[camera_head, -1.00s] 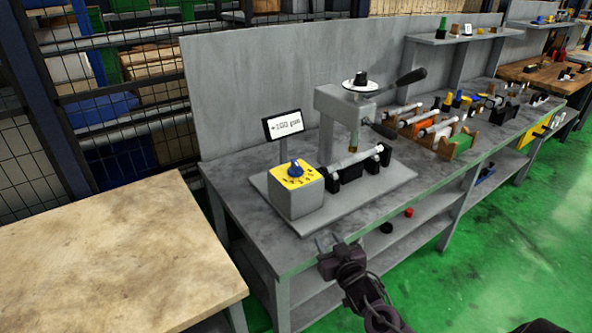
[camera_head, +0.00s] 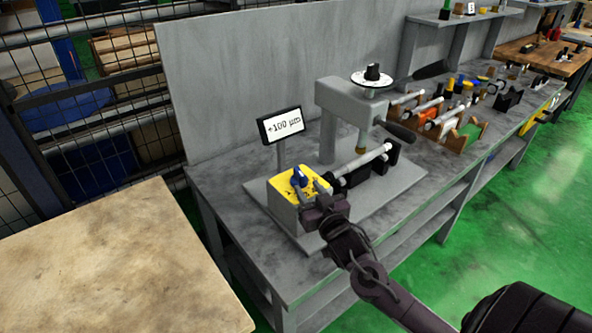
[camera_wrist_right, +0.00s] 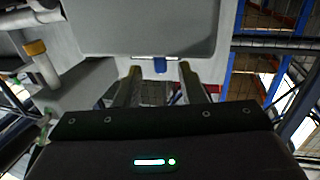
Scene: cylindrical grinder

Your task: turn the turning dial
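The turning dial is a blue knob (camera_head: 299,177) on the yellow top of a grey box (camera_head: 284,201), at the left end of the grinder's base plate. My right gripper (camera_head: 309,187) is at the box's near right edge, its fingers reaching toward the knob and partly covering the yellow face. In the right wrist view its two fingers (camera_wrist_right: 160,84) are apart. The blue knob (camera_wrist_right: 160,65) shows in the gap between their tips, below the grey box (camera_wrist_right: 148,28). I cannot tell whether they touch it. My left gripper is out of view.
A small display (camera_head: 281,126) reading +100 µm stands behind the box. The grinder column (camera_head: 343,110) and a clamped shaft (camera_head: 362,160) are to its right. Several workpieces on holders (camera_head: 436,112) stand farther right. A beige-topped table (camera_head: 105,265) is at front left.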

